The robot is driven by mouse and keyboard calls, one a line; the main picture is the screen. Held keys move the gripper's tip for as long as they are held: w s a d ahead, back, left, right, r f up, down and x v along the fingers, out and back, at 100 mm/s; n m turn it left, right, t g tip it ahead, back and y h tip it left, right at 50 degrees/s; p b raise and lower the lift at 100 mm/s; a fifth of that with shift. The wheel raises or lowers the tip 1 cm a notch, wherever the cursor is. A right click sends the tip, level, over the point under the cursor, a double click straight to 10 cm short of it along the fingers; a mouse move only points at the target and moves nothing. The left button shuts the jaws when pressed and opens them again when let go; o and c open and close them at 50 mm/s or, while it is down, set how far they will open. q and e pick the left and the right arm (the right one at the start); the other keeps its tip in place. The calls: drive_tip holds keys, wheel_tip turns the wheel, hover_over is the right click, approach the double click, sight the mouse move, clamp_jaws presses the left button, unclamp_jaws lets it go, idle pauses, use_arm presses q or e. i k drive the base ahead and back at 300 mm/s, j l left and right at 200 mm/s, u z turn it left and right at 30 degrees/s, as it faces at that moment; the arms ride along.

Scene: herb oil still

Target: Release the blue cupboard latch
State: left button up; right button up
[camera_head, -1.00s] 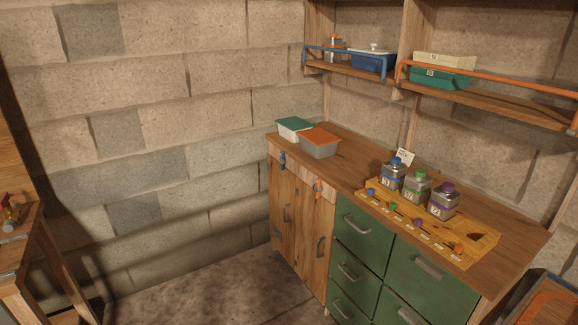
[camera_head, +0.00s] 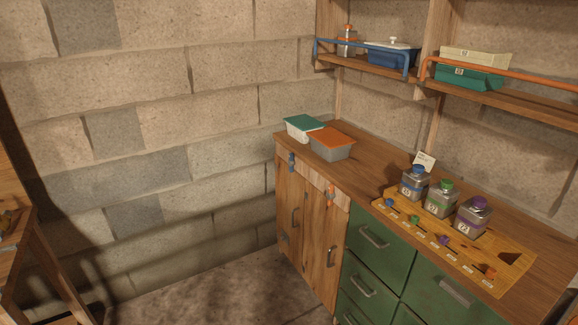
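The blue cupboard latch (camera_head: 292,160) sits at the top of the left wooden cupboard door (camera_head: 290,215), just under the counter's front edge. An orange latch (camera_head: 330,194) sits to its right, at the top of the second wooden door (camera_head: 322,245). Both doors look closed, each with a grey handle. The latch is small in view, and its exact position is hard to make out. Neither of my grippers shows in the head view.
The wooden counter (camera_head: 375,165) carries a teal-lidded box (camera_head: 303,128), an orange-lidded box (camera_head: 331,143) and a yellow board (camera_head: 470,255) with several bottles. Green drawers (camera_head: 375,238) stand right of the doors. Shelves with rails hang above. A wooden table (camera_head: 14,245) is at left; floor between is clear.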

sight(291, 161)
drive_tip(key=i+j, duration=0.1)
drive_tip(key=i, duration=0.45)
drive_tip(key=i+j+z, duration=0.1)
drive_tip(key=i, duration=0.5)
drive_tip(key=i+j, duration=0.2)
drive_tip(key=i, duration=0.35)
drive_tip(key=i+j+z, duration=0.1)
drive_tip(key=i, duration=0.45)
